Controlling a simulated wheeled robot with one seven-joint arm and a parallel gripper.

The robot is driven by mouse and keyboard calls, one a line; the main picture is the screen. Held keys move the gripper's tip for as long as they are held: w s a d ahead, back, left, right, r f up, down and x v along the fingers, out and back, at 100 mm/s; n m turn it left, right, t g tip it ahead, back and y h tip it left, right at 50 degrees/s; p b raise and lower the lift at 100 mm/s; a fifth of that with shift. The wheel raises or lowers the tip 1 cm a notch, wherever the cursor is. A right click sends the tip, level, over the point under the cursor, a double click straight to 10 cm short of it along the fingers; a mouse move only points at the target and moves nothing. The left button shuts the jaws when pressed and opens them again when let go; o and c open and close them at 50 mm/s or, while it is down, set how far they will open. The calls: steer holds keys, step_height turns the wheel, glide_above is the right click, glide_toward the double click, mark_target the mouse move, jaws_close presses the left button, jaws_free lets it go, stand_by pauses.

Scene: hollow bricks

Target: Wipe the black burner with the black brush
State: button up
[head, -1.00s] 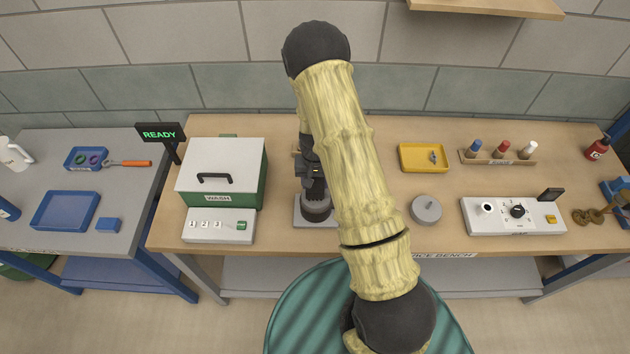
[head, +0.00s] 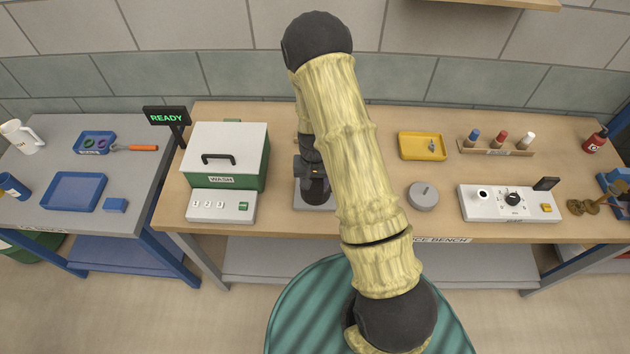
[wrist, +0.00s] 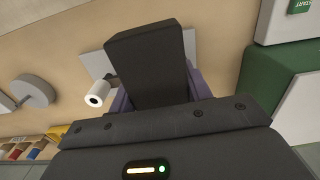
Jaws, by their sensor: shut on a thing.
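My gripper (wrist: 150,88) shows in the wrist view with its purple fingers on both sides of a black block, which I take to be the black brush (wrist: 147,62). It is shut on this block.
A green wash box (head: 228,155) stands left of the plate. A grey round piece (head: 423,196), a yellow tray (head: 422,146) and a white control panel (head: 510,204) are to the right. The bench between the plate and the round piece is largely hidden by my arm.

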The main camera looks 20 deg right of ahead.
steer(key=r, duration=0.1)
steer(key=r+p, duration=0.1)
steer(key=r, duration=0.1)
steer(key=shift+w, duration=0.35)
steer(key=shift+r+p, duration=1.5)
steer(key=shift+r, duration=0.4)
steer(key=shift+s, duration=0.1)
steer(key=shift+f, duration=0.1)
